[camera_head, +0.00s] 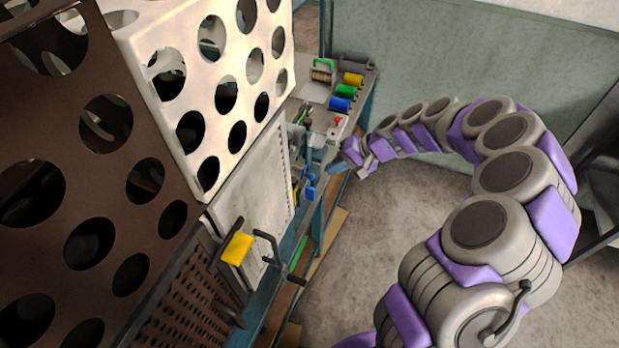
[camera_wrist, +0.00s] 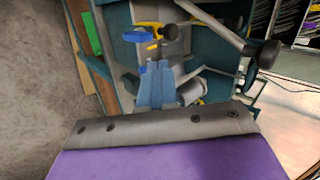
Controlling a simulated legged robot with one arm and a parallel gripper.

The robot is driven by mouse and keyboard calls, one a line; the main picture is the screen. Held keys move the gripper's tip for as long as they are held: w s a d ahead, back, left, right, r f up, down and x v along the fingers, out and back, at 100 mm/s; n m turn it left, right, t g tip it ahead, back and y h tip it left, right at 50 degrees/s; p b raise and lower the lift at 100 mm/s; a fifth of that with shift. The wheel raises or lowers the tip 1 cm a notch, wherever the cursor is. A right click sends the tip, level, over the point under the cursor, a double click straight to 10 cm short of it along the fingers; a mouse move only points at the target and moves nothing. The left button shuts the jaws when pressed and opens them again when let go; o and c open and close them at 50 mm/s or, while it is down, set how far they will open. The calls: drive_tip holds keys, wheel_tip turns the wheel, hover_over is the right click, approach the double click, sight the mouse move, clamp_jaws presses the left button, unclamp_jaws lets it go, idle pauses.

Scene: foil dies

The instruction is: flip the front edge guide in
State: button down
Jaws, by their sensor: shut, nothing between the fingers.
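I cannot tell for sure which part is the front edge guide. A small blue piece (camera_head: 309,187) sticks out from the right side of the machine bench, beside a yellow piece. In the wrist view the blue piece (camera_wrist: 145,34) and a yellow bar (camera_wrist: 150,17) lie just beyond my fingertips. My gripper (camera_head: 333,169) is at the end of the purple and grey arm, right of and slightly above the blue piece. In the wrist view my gripper (camera_wrist: 155,67) is shut and empty, with blue-grey fingers pointing at the blue piece. Contact cannot be told.
A white perforated guard (camera_head: 215,150) and a dark perforated guard (camera_head: 60,130) rise on the left. A yellow block (camera_head: 237,248) and a dark handle (camera_head: 267,245) stand nearer. Coloured rolls (camera_head: 345,90) lie at the far bench end. Open floor is on the right.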

sight(292, 178)
drive_tip(key=shift+a+r+b+x, duration=0.1)
drive_tip(key=shift+a+b+x, duration=0.05)
drive_tip(key=shift+x, duration=1.7)
drive_tip(key=shift+a+r+b+x, duration=0.1)
drive_tip(key=shift+r+b+x, duration=0.1)
drive_tip(key=shift+x, duration=1.7)
drive_tip(key=shift+a+r+b+x, duration=0.1)
drive_tip(key=shift+a+b+x, duration=0.05)
drive_tip(key=shift+x, duration=1.7)
drive_tip(key=shift+d, duration=0.2)
drive_tip(key=shift+w+a+f+b, duration=0.1)
drive_tip(key=shift+w+a+b, duration=0.15)
drive_tip(key=shift+a+b, duration=0.1)
drive_tip(key=shift+w+a, duration=0.25)
drive_tip(key=shift+a, duration=0.8)
drive_tip(key=p+v, duration=0.2)
drive_tip(key=v, duration=0.7)
drive_tip(key=shift+r, duration=0.35)
